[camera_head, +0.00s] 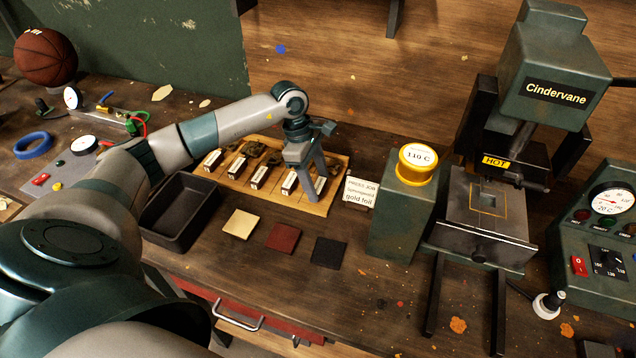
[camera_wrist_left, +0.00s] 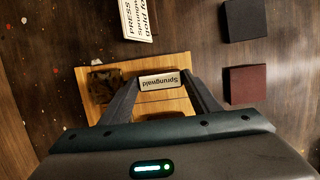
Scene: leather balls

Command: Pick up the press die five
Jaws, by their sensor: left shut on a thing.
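My left gripper (camera_head: 314,188) reaches down onto the wooden board (camera_head: 268,197) at its right end. In the left wrist view its fingers (camera_wrist_left: 160,80) stand on either side of a die with a white label (camera_wrist_left: 159,81) that seems to read "Sprungnold", shut on it. The die's body is mostly hidden behind the label and fingers. The board's bare wood (camera_wrist_left: 170,106) shows below. A dark mottled piece (camera_wrist_left: 102,86) lies beside the left finger. Several other white-labelled dies (camera_head: 258,177) stand in a row on the board. My right gripper is out of view.
A job card (camera_head: 360,192) naming gold foil stands right of the board. A black tray (camera_head: 181,211) lies left. Cream (camera_head: 239,223), red (camera_head: 283,238) and black (camera_head: 328,252) squares lie in front. A green box (camera_head: 405,220) and press (camera_head: 480,225) stand right.

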